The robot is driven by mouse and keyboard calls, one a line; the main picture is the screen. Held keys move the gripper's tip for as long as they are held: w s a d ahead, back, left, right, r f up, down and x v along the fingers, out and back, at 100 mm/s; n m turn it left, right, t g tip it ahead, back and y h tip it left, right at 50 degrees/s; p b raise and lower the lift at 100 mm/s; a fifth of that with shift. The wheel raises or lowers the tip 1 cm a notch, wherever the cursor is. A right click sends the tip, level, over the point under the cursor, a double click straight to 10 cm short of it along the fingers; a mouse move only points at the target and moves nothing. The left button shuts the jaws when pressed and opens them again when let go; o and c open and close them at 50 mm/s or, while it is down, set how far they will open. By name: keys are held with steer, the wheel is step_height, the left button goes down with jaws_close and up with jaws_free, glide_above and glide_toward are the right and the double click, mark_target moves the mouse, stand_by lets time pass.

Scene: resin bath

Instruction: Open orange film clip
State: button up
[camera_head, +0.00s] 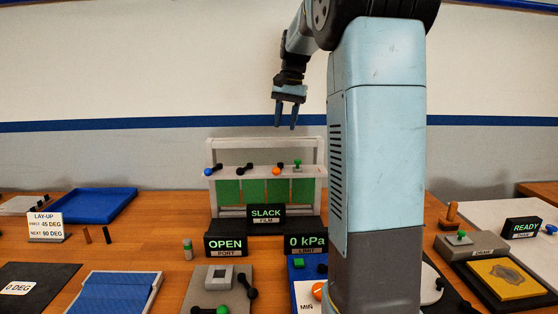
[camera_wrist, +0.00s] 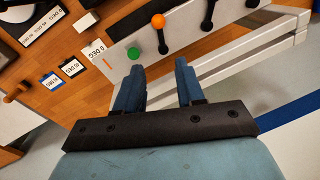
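The orange film clip (camera_head: 276,171) has an orange ball knob and a short black lever. It sits on the pale rail of the film rack (camera_head: 313,145), between a black-levered clip and a green knob. In the wrist view the orange clip (camera_wrist: 158,20) shows at the top, its black lever pointing down toward the fingers. My gripper (camera_head: 286,122) is above the rack rail, pointing down, with its two blue fingers apart and nothing between them. In the wrist view my gripper (camera_wrist: 158,68) is also open, clear of the clip.
A green knob (camera_wrist: 133,53) lies close to the left finger in the wrist view. A blue-knobbed clip (camera_head: 209,171) is at the rail's left end. A SLACK sign (camera_head: 266,215) stands in front of the rack. The air around my gripper is clear.

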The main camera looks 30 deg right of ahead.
glide_toward(278, 167)
steer(key=f, duration=0.7)
steer(key=shift+w+a+f, duration=0.3)
steer(key=shift+a+f, duration=0.1)
jaws_close()
stand_by(0.4)
steer(key=shift+f, duration=0.1)
